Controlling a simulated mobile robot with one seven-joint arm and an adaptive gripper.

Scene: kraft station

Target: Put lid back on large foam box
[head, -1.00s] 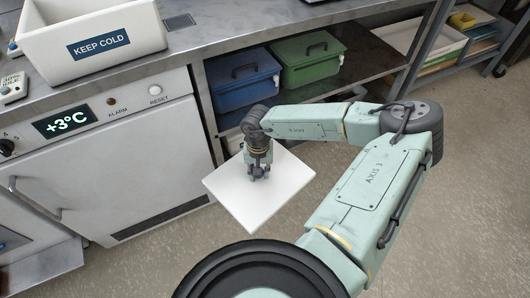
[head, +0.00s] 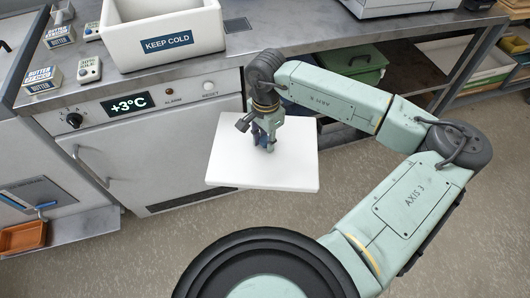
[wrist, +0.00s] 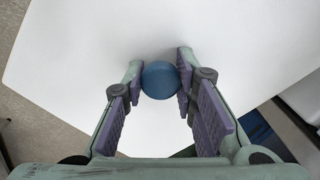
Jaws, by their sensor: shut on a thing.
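The large foam box (head: 165,52) is white, stands on the steel counter and bears a dark "KEEP COLD" label. Its top is open in the head view. The lid (head: 235,165) is a flat white slab held in the air in front of the counter, over the floor and cabinet front. My gripper (head: 266,146) is shut on the lid's knob, above the middle of the slab. In the wrist view the round blue knob (wrist: 160,80) sits between my fingers, and the white lid (wrist: 80,45) fills most of the picture. The box's inside is only partly visible.
Butter packs (head: 42,78) and small timers (head: 89,69) stand left of the box on the counter (head: 235,52). A white appliance stands at the back right. A cold cabinet (head: 150,150) reading +3°C is below. A green bin (head: 353,65) sits on the lower shelf.

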